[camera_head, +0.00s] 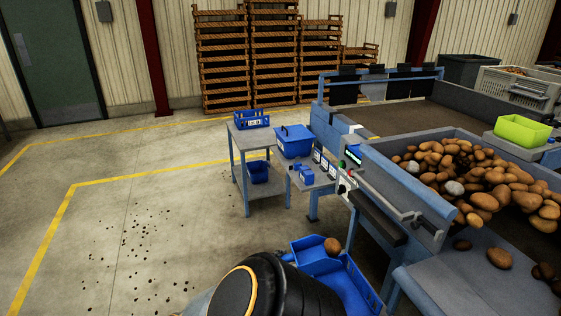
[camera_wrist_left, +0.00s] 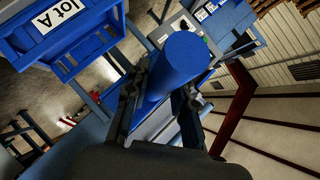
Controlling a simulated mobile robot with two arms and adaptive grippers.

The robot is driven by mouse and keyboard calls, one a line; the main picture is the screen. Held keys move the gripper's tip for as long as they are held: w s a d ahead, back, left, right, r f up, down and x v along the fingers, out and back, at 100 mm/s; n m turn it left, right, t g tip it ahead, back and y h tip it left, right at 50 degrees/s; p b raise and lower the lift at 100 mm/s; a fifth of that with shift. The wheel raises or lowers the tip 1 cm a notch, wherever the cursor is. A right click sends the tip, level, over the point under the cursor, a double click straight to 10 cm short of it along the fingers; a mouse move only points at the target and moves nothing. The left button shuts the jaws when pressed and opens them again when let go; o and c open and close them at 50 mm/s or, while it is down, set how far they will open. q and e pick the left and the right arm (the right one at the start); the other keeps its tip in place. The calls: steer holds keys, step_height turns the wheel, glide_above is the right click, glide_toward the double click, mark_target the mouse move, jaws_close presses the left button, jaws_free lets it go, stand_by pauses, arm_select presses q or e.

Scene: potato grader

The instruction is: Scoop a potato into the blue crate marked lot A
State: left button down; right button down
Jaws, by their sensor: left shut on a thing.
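My left gripper (camera_wrist_left: 160,104) is shut on the round blue handle of the scoop (camera_wrist_left: 182,58). In the head view my black arm hides most of that gripper. The blue scoop (camera_head: 308,252) shows beyond the arm, and a brown potato (camera_head: 333,245) sits at its right side. A blue crate (camera_head: 372,296) lies just below and to the right of the scoop, partly hidden by it. In the wrist view the blue crate with the "lot A" label (camera_wrist_left: 60,15) is at upper left, apart from the handle. My right gripper is out of view.
A heap of potatoes (camera_head: 470,180) fills the grader's bin at right, with loose potatoes (camera_head: 499,258) on the ledge below. The floor at left is open.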

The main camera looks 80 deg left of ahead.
arm_select(q)
step_height(320, 180, down, 15)
steer(key=b, duration=1)
steer(key=shift+b, duration=0.4)
steer(key=r+g+p, duration=0.1)
steer(key=r+p, duration=0.1)
steer(key=p, duration=0.2)
steer(key=r+m+p, duration=0.1)
steer(key=p, duration=0.3)
steer(key=w+r+g+h+p, duration=0.1)
steer(key=r+p, duration=0.1)
steer(key=p, duration=0.2)
steer(key=shift+a+r+m+g, duration=0.15)
steer(key=shift+r+m+g, duration=0.15)
